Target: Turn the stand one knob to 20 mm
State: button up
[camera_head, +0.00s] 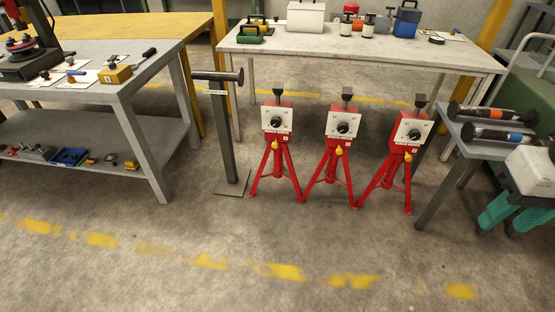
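Three red tripod stands are on the floor in a row: left (276,150), middle (339,155) and right (401,165). Each has a white dial plate with a black knob: left knob (276,122), middle knob (342,127), right knob (414,134). The small number tags and scale marks are too small to read surely, so I cannot tell the knob settings. What looks like my gripper (502,222), white with teal fingers, hangs at the right edge. Its fingers are apart and nothing shows between them. It is right of the stands, clear of every knob.
A grey side table (463,148) with dark spool-like shafts (497,134) lies between my gripper and the right stand. A long table (270,45) stands behind the stands. A post (222,135) with a shaft on top is left of them. The floor in front is clear.

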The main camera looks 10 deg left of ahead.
aim_at(276, 123)
jog(key=k, duration=0.45)
jog(key=u, duration=1.35)
jog(key=i, duration=0.75)
jog(key=u, duration=0.45)
jog(key=i, duration=0.75)
jog(key=z, duration=1)
jog(key=i, duration=0.65)
jog(key=z, duration=0.8)
